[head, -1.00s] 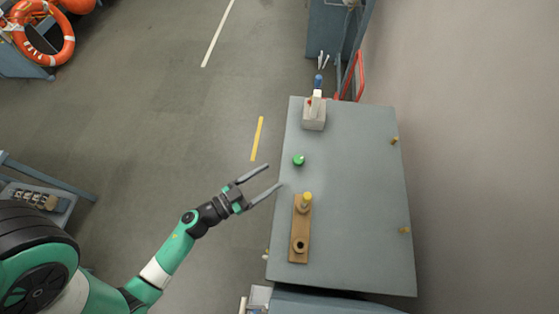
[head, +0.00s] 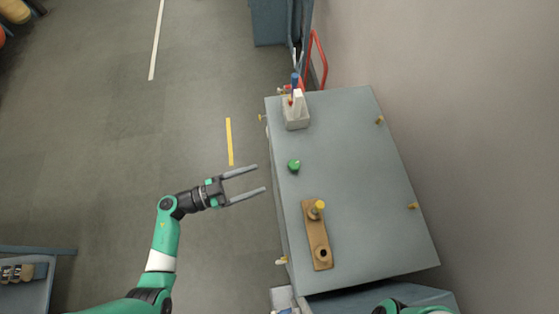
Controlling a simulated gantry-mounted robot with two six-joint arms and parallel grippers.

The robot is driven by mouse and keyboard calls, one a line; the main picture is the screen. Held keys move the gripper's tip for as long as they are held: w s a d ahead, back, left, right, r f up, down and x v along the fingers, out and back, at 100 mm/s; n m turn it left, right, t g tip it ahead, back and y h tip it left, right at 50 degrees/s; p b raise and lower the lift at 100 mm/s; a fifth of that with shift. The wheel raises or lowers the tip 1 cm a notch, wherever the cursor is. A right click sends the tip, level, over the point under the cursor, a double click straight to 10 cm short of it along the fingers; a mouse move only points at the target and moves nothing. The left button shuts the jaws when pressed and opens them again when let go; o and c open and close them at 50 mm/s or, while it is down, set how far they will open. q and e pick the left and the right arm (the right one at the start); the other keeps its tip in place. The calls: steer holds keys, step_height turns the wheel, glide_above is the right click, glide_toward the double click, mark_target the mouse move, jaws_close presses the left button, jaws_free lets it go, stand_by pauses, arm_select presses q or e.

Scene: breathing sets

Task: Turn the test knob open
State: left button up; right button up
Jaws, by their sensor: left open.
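A small green knob (head: 294,166) sits on the grey cabinet top (head: 350,150), near its left edge. A yellow-topped knob (head: 319,206) stands at the upper end of a brown wooden block (head: 316,240), which has a dark round hole at its lower end. No label shows which one is the test knob. My left gripper (head: 261,179) is open and empty. In the picture it is left of the cabinet edge, apart from both knobs, its fingers pointing right toward the green one. My right gripper is not in view; only a green part of my right arm shows at the bottom.
A light grey holder (head: 296,112) with blue- and white-topped items stands at the cabinet's far left corner. Small yellow fittings (head: 413,205) stick up along the right side. A wall bounds the right. The floor left of the cabinet is open, with a yellow stripe (head: 229,142).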

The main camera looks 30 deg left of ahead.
mark_target(289, 168)
arm_select(q)
steer(key=x, duration=1.1)
steer(key=shift+w+d, duration=0.1)
jaws_close()
